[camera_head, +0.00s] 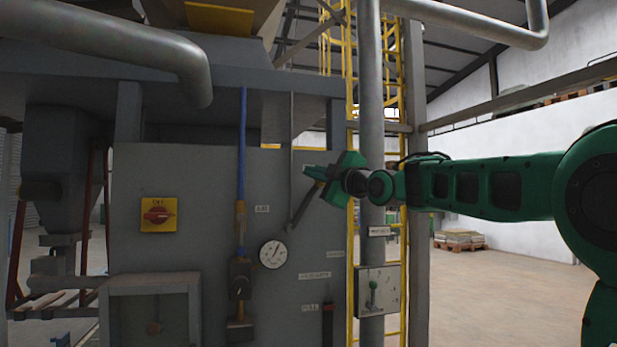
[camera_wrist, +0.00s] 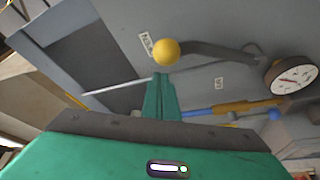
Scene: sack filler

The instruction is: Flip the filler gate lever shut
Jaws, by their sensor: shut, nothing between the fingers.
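The filler gate lever (camera_head: 302,210) is a dark grey arm on the front panel of the filler, slanting up and right towards my gripper. In the wrist view the lever arm (camera_wrist: 215,50) ends in a yellow ball knob (camera_wrist: 166,52). In the head view the knob cannot be made out beside my gripper. My green gripper (camera_head: 312,171) reaches in from the right, in front of the panel. Its fingers are shut and empty. In the wrist view the fingertips (camera_wrist: 161,77) are right by the knob; I cannot tell whether they touch it.
A thin vertical rod (camera_head: 291,120) runs down near the lever. A round gauge (camera_head: 272,254), a blue pipe (camera_head: 242,140) and a yellow switch box (camera_head: 158,214) are on the panel. A grey post (camera_head: 371,100) and yellow ladder stand behind my gripper. Open floor lies right.

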